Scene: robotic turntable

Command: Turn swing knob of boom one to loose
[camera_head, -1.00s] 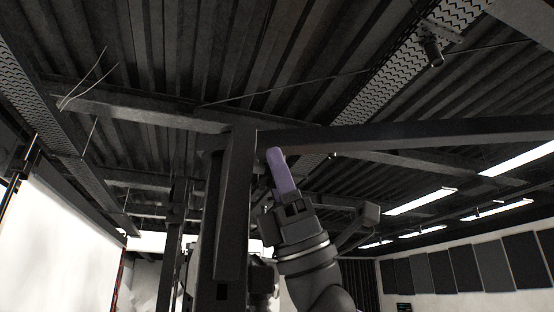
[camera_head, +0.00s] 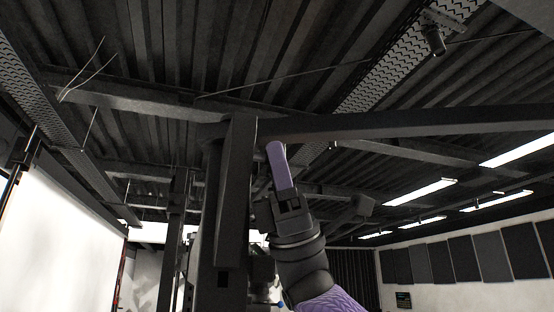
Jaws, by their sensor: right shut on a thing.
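My right gripper (camera_head: 278,160) reaches up from the bottom, its purple finger pointing up just right of the dark upright post (camera_head: 237,190). The fingertip is at the underside of the long dark boom (camera_head: 400,125), which runs right from the top of the post. Only one finger shows clearly. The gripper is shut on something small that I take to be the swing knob. The knob itself is hidden, so its setting cannot be told. My left gripper is not in view.
A dark bracket (camera_head: 347,214) sticks out to the right of my wrist. A large white screen (camera_head: 62,245) stands at the left. Dark wall panels (camera_head: 470,258) and lit ceiling strips (camera_head: 420,192) are at the right, with open room between.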

